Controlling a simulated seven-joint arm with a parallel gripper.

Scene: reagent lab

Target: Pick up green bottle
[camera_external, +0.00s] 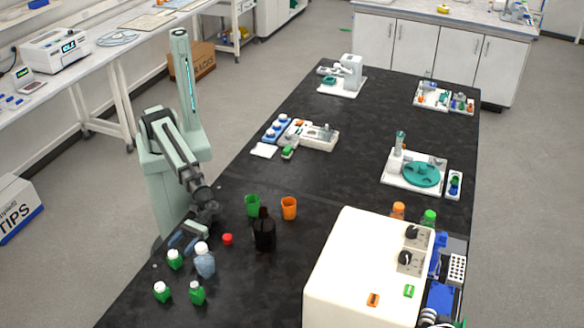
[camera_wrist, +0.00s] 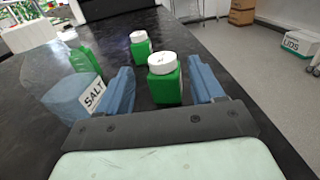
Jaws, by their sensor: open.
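Several small green bottles with white caps stand upright on the black bench. The nearest green bottle (camera_wrist: 166,86) shows between my fingers in the wrist view, and in the external view this green bottle (camera_external: 174,262) stands just in front of my gripper (camera_external: 185,241). My gripper (camera_wrist: 160,75) is open, with blue fingers either side of the bottle's outline; I see gaps and cannot tell how deep it sits between them. A second green bottle (camera_wrist: 140,49) is beyond it, also in the external view (camera_external: 161,293). A third (camera_external: 197,295) is partly behind the salt bottle in the wrist view (camera_wrist: 84,58).
A clear bottle labelled SALT (camera_wrist: 75,98) stands close to my left finger in the wrist view; it is also in the external view (camera_external: 205,263). A red cap (camera_external: 227,239), green cup (camera_external: 252,205), orange cup (camera_external: 289,208) and dark bottle (camera_external: 265,235) stand nearby.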

